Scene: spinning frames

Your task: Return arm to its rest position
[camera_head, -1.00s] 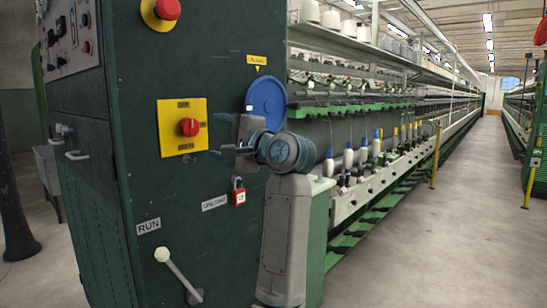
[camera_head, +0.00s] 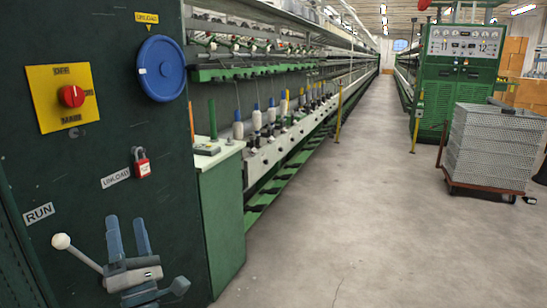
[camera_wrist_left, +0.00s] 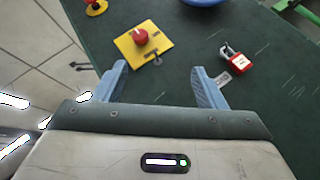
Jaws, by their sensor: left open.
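My left gripper (camera_head: 128,237) is low in the head view, in front of the dark green machine panel (camera_head: 110,170). Its two blue fingers point up, apart and with nothing between them. In the left wrist view the open fingers (camera_wrist_left: 160,85) frame bare green panel. My left arm folds below the gripper at the bottom of the head view. The right gripper is not in view.
The panel carries a red knob on a yellow plate (camera_head: 64,96), a blue disc (camera_head: 161,68), a red padlock (camera_head: 141,162) and a white-balled lever (camera_head: 75,250) beside the gripper. A cart of grey crates (camera_head: 490,148) stands right. The aisle floor (camera_head: 360,200) is clear.

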